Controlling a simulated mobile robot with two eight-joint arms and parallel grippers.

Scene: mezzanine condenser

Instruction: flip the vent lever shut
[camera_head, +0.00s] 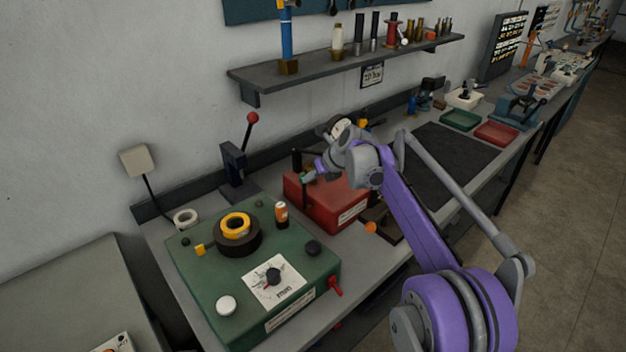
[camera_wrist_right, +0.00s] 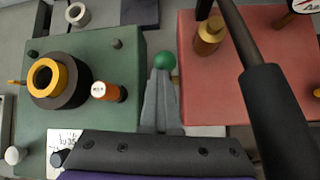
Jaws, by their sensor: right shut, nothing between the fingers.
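A green ball knob (camera_wrist_right: 166,61), which looks like the end of the vent lever, shows just beyond my fingertips in the right wrist view. It also shows in the head view (camera_head: 309,176) at the left end of the red box (camera_head: 350,206). Its stem is mostly hidden. My right gripper (camera_wrist_right: 163,74) is shut and empty, its tips close to the knob; I cannot tell whether they touch. In the head view the right gripper (camera_head: 316,170) is small and partly hidden by its wrist. My left gripper is out of view.
A green box (camera_head: 200,290) with yellow and black rings and an orange cylinder (camera_head: 281,213) stands left of the red box. A red-knobbed lever on a dark bracket (camera_head: 233,160) stands behind. A brass fitting (camera_wrist_right: 209,36) and dark handle (camera_wrist_right: 280,120) rise by the red box.

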